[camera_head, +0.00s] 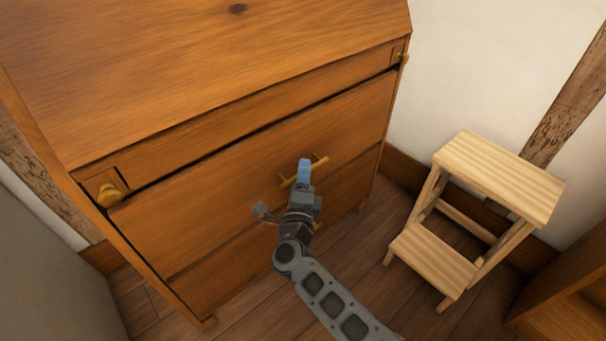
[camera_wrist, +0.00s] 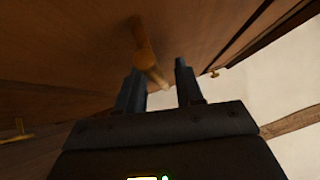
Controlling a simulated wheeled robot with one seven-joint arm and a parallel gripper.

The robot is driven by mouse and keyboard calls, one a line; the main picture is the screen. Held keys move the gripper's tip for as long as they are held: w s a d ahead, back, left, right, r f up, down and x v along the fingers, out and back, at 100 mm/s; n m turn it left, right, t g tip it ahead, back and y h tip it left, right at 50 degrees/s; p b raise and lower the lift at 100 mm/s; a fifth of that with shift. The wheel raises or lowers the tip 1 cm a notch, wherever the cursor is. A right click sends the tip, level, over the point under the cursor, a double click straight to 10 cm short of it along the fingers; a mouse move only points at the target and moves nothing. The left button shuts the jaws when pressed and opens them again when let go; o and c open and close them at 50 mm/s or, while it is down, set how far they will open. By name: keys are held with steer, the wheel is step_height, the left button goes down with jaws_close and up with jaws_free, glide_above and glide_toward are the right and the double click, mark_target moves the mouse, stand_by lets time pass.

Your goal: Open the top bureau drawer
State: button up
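The wooden bureau (camera_head: 200,75) fills the left and middle of the head view. Its top drawer (camera_head: 215,195) lies below a dark gap under the upper rail and looks shut or nearly so. The drawer's brass bar handle (camera_head: 320,162) is partly hidden by my gripper (camera_head: 304,172), which is at the handle. In the wrist view, the fingers of my gripper (camera_wrist: 159,85) are apart, and the handle (camera_wrist: 146,58) runs into the space between them. I cannot tell whether either finger touches it.
Small brass knobs (camera_head: 108,195) sit at the bureau's upper corners. Another drawer (camera_head: 235,255) lies below the top one. A wooden step stool (camera_head: 495,170) stands to the right, with wooden furniture (camera_head: 570,310) at lower right. Some bare floor (camera_head: 365,255) shows between bureau and stool.

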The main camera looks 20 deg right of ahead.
steer(key=shift+w+d, duration=0.2)
steer(key=shift+w, duration=0.1)
steer(key=shift+c, duration=0.4)
jaws_close()
